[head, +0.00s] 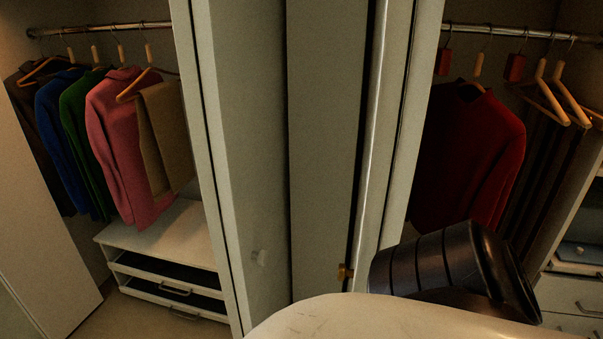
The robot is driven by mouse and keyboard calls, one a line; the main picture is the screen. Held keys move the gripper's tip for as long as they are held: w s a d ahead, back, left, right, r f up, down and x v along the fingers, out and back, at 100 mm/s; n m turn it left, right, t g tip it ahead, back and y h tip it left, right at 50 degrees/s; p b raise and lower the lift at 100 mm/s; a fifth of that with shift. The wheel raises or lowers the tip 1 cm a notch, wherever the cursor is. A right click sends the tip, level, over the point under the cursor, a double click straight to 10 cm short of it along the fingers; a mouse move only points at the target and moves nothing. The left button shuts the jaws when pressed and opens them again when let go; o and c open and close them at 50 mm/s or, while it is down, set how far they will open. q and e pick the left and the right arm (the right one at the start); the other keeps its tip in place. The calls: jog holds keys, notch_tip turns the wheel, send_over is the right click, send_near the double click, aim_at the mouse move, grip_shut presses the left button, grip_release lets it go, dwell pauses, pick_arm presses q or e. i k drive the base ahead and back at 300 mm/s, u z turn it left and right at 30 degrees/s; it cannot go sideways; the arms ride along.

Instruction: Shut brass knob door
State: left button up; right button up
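A brass knob (344,272) shows low at the centre, on the edge of a narrow pale door (380,150) that I see almost edge-on. This door stands open in front of the wardrobe, with the right compartment showing beyond it. A grey-green door (250,130) to its left has a pale round knob (260,257). A dark grey panel (325,130) stands between the two. Neither of my grippers is in view. A black ribbed arm part and a cream rounded part, which look like mine, cover the lower right and the area just below the brass knob.
Left compartment: hanging clothes, including a pink sweater (122,150), above a white drawer unit (165,233). Right compartment: a dark red sweater (465,150), several wooden hangers, and drawers (570,295) at lower right. A pale door (40,220) stands at far left. Little floor shows.

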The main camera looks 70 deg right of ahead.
aim_at(393, 20)
jog(key=i, duration=0.8)
jog(key=z, duration=3.3)
jog(key=k, duration=0.2)
jog(key=z, duration=0.05)
jog(key=i, duration=0.2)
jog(key=u, duration=0.05)
